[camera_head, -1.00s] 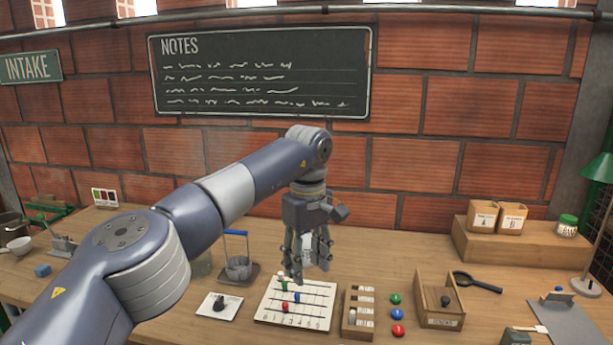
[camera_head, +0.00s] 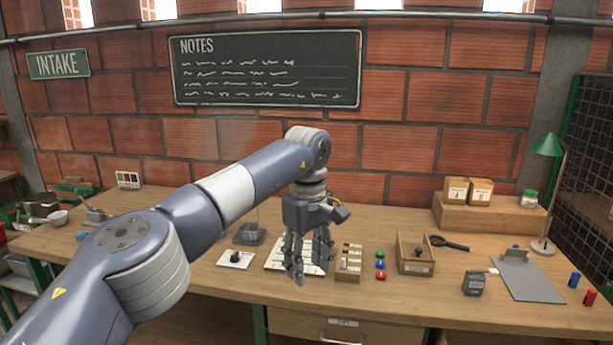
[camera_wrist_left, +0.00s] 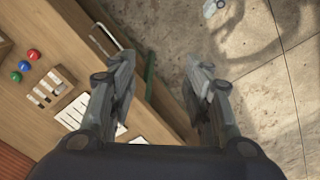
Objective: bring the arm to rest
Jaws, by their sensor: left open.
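My left arm comes in from the left in the head view and reaches over the workbench (camera_head: 420,298). My left gripper (camera_head: 308,272) hangs fingers down at its end, open and empty. In the head view it covers part of a white ruled board (camera_head: 275,263). In the left wrist view the two fingers (camera_wrist_left: 160,85) stand apart, with the bench's front edge and the concrete floor (camera_wrist_left: 255,85) between and beyond them. Nothing is between the fingers. My right gripper is not in view.
A slotted wooden tray (camera_head: 348,264), coloured buttons (camera_head: 380,265) and an open wooden box (camera_head: 416,255) lie right of my gripper. A magnifier (camera_head: 450,243), clipboard (camera_head: 525,277) and green lamp (camera_head: 548,145) are farther right.

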